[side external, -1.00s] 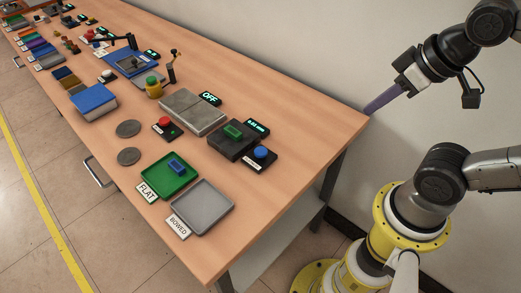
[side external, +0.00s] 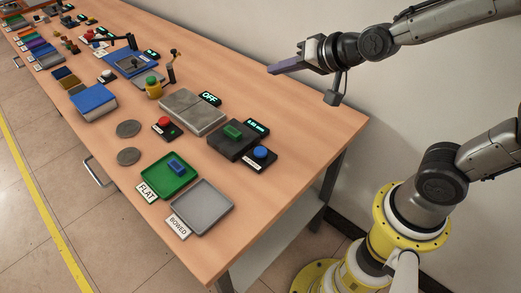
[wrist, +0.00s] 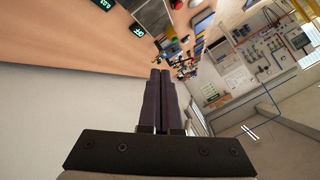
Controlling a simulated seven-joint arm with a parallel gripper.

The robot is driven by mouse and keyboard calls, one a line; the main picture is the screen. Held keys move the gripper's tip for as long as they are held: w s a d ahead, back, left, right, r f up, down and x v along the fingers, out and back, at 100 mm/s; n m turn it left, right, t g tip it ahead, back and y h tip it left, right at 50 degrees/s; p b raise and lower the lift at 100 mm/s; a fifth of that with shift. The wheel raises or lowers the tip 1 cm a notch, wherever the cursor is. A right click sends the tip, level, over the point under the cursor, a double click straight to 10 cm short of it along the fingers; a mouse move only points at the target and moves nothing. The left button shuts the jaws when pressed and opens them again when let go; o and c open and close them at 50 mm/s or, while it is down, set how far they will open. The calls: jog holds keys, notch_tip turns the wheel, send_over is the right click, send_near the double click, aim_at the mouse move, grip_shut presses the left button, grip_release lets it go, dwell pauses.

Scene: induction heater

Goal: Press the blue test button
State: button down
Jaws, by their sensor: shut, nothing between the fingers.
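The blue test button (side external: 261,152) sits on a small black base with a white label, near the right end of the bench. Beside it is a dark block device (side external: 235,138) with a green piece on top and a lit green readout (side external: 257,126). My gripper (side external: 270,70) is shut and empty, held in the air above the back edge of the bench, up and slightly right of the button and well apart from it. In the wrist view its two dark fingers (wrist: 160,73) lie together. The blue button cannot be made out in the wrist view.
A red button (side external: 164,121) stands by grey plates (side external: 192,111) with a display reading OFF (side external: 209,98). A green FLAT tray (side external: 150,170) holds a blue piece; a grey BOWED tray (side external: 203,208) is empty. Two grey discs lie left. The bench's back right corner is clear.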

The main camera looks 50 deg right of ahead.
notch_tip(320, 180, down, 7)
jog(key=w+a, duration=0.2)
jog(key=w, duration=0.1)
jog(key=g, duration=0.2)
send_over(263, 153)
notch_tip(263, 153, down, 6)
jog(key=shift+s+r, duration=0.1)
jog(key=shift+r, duration=0.05)
jog(key=shift+f, duration=4.4)
jog(key=shift+f, duration=0.1)
jog(key=shift+f, duration=0.3)
